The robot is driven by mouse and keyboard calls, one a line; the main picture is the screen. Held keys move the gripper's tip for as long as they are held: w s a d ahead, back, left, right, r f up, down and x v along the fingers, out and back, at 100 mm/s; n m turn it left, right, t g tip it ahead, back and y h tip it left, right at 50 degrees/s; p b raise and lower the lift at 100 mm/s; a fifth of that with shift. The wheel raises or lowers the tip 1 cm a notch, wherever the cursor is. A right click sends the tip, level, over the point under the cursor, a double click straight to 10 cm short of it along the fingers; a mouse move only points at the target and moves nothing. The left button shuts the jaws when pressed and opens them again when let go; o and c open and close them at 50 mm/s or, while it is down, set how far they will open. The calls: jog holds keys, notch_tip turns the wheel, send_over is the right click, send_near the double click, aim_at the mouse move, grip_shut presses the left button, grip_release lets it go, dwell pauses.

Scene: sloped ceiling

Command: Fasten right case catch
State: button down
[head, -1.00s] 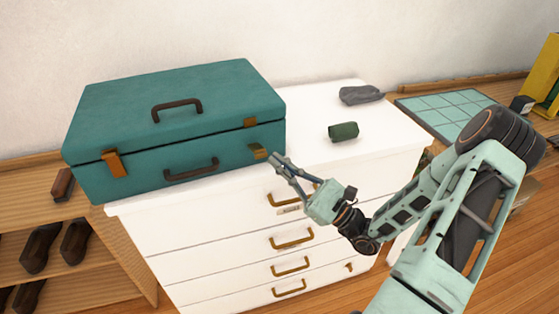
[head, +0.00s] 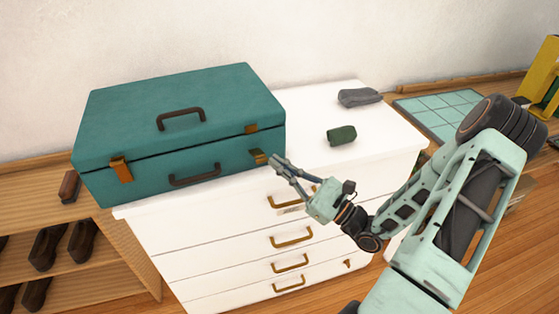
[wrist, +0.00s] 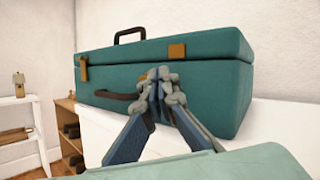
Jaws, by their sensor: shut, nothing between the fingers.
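The teal case (head: 180,125) lies on the white dresser with its lid down and a thin dark seam along the front. Its right catch has a brass plate (head: 251,128) on the lid and a brass flap (head: 258,157) below the seam, standing out from the front, apart from the plate. The left catch (head: 121,169) spans the seam. My gripper (head: 274,161) is shut and empty, its tips close beside the flap's right side; I cannot tell whether they touch. It also shows in the wrist view (wrist: 158,76).
The white dresser top (head: 310,165) is bare right of the case, except for a green roll (head: 341,135) and a grey cloth bundle (head: 359,97). Dark handles (head: 181,118) stand out from the lid and front. A shoe shelf (head: 95,270) stands at left.

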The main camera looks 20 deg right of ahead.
jog(key=shift+w+a+r+m+g+h+p, duration=0.1)
jog(key=shift+w+r+m+g+h+p, duration=0.3)
jog(key=shift+w+r+p, duration=1.05)
jog(key=shift+w+a+r+m+g+h+p, duration=0.15)
jog(key=shift+w+r+m+h+p, duration=0.3)
jog(key=shift+r+p, duration=1.1)
jog(key=shift+w+r+m+g+h+p, duration=0.4)
jog(key=shift+w+r+p, duration=0.45)
jog(key=shift+p, duration=1.5)
jog(key=shift+w+f, duration=0.15)
jog(key=shift+d, duration=0.1)
